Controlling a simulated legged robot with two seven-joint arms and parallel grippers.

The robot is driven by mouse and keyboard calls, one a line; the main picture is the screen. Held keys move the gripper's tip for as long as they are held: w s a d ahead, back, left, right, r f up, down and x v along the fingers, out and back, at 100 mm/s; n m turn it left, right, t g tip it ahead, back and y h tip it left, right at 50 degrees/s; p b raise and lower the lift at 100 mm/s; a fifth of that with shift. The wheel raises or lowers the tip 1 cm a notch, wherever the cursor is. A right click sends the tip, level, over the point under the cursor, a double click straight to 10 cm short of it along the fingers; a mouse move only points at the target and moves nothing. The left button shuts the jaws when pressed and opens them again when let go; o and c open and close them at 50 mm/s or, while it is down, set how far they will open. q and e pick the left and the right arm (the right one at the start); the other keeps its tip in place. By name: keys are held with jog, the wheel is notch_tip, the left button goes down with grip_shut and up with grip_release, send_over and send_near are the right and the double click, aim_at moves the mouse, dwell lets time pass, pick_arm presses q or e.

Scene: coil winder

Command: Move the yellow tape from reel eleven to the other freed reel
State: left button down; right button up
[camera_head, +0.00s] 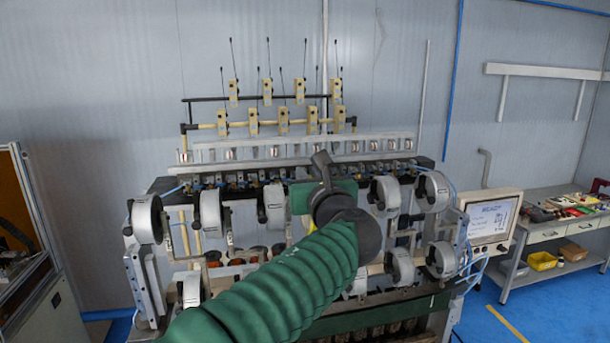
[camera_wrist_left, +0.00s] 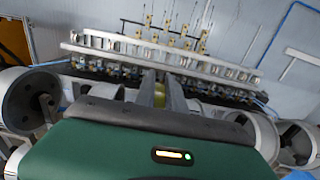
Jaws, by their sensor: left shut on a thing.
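My left gripper (camera_head: 323,172) is in front of the middle of the coil winder, at the height of its upper row of reels; the wrist hides part of the machine. In the left wrist view its two fingers (camera_wrist_left: 160,92) are close together, with a bit of yellow tape (camera_wrist_left: 159,90) between them. The white reels stand in an upper and a lower row, such as one at the left (camera_head: 147,218) and one at the right (camera_head: 432,190). No reel numbers are readable, so I cannot tell which is reel eleven. My right gripper is not in view.
The winder's metal rail (camera_head: 290,163) and thin upright rods rise behind the reels. A screen panel (camera_head: 490,216) stands at the machine's right. A workbench (camera_head: 555,228) with tools and a yellow bin (camera_head: 542,261) is farther right. Blue floor lies open between them.

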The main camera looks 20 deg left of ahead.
pick_arm(q)
jog(key=shift+w+d, duration=0.3)
jog(key=shift+d, duration=0.25)
jog(key=shift+w+d+p, duration=0.3)
jog(key=shift+d+p, duration=0.15)
jog(key=shift+p, duration=0.1)
jog(key=shift+w+d, duration=0.15)
jog(key=shift+w+d+p, duration=0.3)
jog(key=shift+d+p, duration=0.05)
jog(key=shift+d, duration=0.15)
jog(key=c, duration=1.7)
grip_release()
